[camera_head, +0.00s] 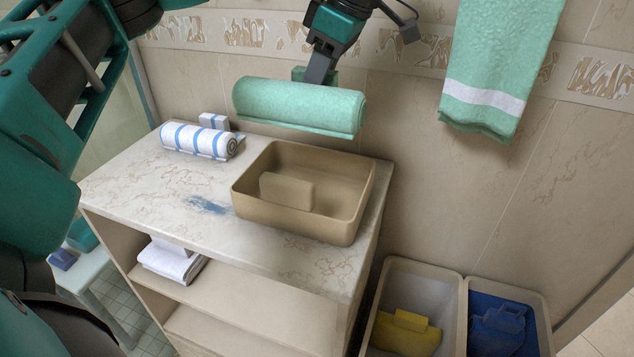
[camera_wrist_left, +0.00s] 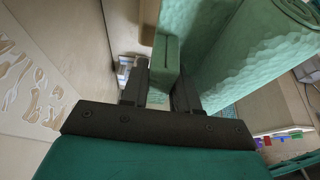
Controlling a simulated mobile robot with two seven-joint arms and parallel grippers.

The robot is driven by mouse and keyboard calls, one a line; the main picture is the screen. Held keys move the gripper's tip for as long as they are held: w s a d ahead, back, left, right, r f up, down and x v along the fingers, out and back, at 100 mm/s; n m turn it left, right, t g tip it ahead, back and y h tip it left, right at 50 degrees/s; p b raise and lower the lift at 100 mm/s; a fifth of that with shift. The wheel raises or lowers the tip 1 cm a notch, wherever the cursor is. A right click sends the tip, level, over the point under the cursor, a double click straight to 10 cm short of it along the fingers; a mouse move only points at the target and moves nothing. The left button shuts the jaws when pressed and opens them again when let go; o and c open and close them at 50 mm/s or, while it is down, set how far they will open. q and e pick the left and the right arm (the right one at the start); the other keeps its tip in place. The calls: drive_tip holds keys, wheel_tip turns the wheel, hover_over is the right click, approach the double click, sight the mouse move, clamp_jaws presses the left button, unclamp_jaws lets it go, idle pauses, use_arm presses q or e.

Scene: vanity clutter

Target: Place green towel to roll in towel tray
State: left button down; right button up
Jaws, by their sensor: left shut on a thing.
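The green rolled towel (camera_head: 300,105) hangs in the air above the back of the tan tray (camera_head: 360,205) in the head view. My left gripper (camera_head: 318,74) comes down from the top and is shut on a green block-like tab (camera_wrist_left: 164,60) at the roll's back side. The roll (camera_wrist_left: 255,60) fills the upper right of the left wrist view. The roll is clear of the tray. My right gripper is not in view.
A white and blue striped roll (camera_head: 198,141) lies on the counter (camera_head: 130,180) left of the tray. A green towel (camera_head: 495,60) hangs on the wall. Two bins, beige (camera_head: 455,285) and blue (camera_head: 540,320), stand at the lower right. The counter's front left is clear.

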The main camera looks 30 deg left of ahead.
use_arm(q)
wheel_tip(320, 180, down, 17)
drive_tip(key=shift+r+b, duration=0.15)
drive_tip(key=shift+b, duration=0.55)
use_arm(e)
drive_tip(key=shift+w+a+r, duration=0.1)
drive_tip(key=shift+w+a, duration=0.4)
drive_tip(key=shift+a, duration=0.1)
use_arm(q)
drive_tip(key=shift+f, duration=0.2)
drive_tip(key=c, duration=1.1)
unclamp_jaws()
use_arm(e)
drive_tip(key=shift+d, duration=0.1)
use_arm(q)
drive_tip(key=p+v, duration=0.1)
drive_tip(key=v, duration=1.1)
drive_tip(key=shift+r, duration=0.15)
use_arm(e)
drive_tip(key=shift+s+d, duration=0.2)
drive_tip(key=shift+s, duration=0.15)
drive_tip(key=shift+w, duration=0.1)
